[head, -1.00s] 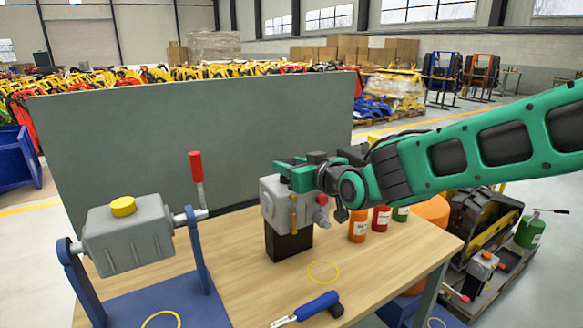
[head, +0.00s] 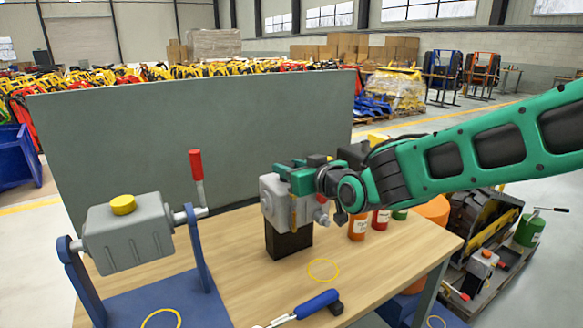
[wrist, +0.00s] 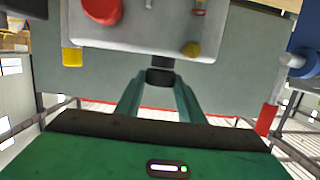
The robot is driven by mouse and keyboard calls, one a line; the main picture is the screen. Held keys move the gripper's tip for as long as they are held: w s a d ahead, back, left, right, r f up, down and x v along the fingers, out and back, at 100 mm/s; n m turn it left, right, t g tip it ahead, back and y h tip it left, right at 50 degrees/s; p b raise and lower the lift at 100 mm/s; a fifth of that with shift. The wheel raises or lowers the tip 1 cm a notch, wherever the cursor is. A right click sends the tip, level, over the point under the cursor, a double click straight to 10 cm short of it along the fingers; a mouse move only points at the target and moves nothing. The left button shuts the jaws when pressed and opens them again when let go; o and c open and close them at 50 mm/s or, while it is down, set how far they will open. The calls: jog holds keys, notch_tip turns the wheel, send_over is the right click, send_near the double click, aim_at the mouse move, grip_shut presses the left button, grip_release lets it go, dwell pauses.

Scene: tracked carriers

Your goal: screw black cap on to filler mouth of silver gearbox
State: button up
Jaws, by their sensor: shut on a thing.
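The silver gearbox (head: 272,196) stands on a black block on the wooden table, in the middle of the head view. My gripper (head: 284,169) reaches in from the right at its top, fingers level and pointing left. In the wrist view, which looks upside down, the black cap (wrist: 160,76) is pinched between the two fingertips. It sits against the gearbox's (wrist: 140,42) top edge, where the filler mouth is mostly hidden behind it. I cannot tell how far it is threaded.
A grey machine (head: 128,238) with a yellow cap and red-handled lever stands left on a blue stand. A blue-handled tool (head: 318,303) lies at the table's front. Orange (head: 357,228) and red (head: 381,218) containers stand behind my wrist. A grey panel (head: 190,135) rises behind the table.

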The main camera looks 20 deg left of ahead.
jog(key=shift+f, duration=0.85)
jog(key=o, duration=1.1)
jog(key=v, duration=1)
jog(key=shift+s+d+r, duration=0.2)
jog(key=shift+d, duration=0.1)
